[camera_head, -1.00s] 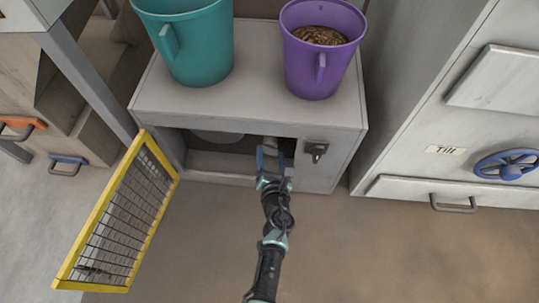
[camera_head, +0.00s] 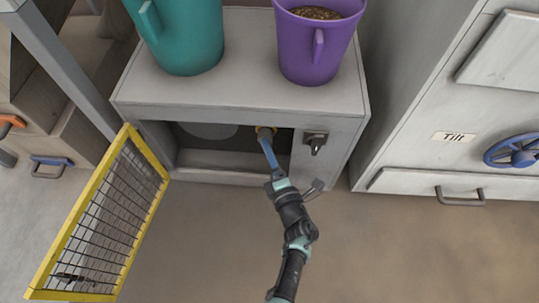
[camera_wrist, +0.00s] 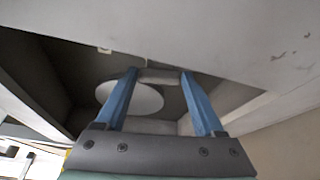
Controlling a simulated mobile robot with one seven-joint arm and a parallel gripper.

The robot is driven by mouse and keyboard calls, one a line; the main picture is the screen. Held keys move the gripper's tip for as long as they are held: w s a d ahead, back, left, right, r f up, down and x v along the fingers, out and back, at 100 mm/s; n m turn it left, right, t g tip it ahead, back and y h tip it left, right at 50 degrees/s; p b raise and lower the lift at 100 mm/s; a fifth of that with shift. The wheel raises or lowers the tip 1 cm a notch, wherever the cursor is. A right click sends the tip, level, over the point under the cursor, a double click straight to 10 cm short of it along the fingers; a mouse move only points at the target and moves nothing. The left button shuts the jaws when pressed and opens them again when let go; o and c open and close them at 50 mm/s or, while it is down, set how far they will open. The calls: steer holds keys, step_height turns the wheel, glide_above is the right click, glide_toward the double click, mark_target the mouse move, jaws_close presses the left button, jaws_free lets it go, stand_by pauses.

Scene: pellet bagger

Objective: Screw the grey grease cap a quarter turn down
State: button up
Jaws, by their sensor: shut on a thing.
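My gripper (camera_head: 264,134) reaches through the open front of the grey cabinet, its blue fingers inside the opening near its upper right. In the wrist view the two fingers (camera_wrist: 160,77) stand apart with the grey grease cap (camera_wrist: 160,79) between their tips, and they are shut on it. How far the cap is turned cannot be told.
The grey cabinet (camera_head: 240,95) carries a teal jug (camera_head: 180,40) and a purple jug (camera_head: 314,50) of pellets. A yellow mesh guard (camera_head: 105,215) hangs open at left. A dark latch (camera_head: 315,140) sits right of the opening. A blue handwheel (camera_head: 512,150) is at far right.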

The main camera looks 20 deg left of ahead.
steer(key=shift+f+m+y+b, duration=0.25)
steer(key=shift+m+y+b, duration=0.15)
steer(key=shift+m+b, duration=0.45)
steer(key=shift+m+t, duration=0.25)
steer(key=shift+t, duration=0.05)
steer(key=o, duration=1.4)
steer(key=shift+s+d+r, duration=0.1)
steer(key=p+v, duration=0.5)
steer(key=v, duration=0.7)
steer(key=shift+s+d+p, duration=0.2)
steer(key=shift+s+p, duration=0.1)
steer(key=shift+p, duration=0.05)
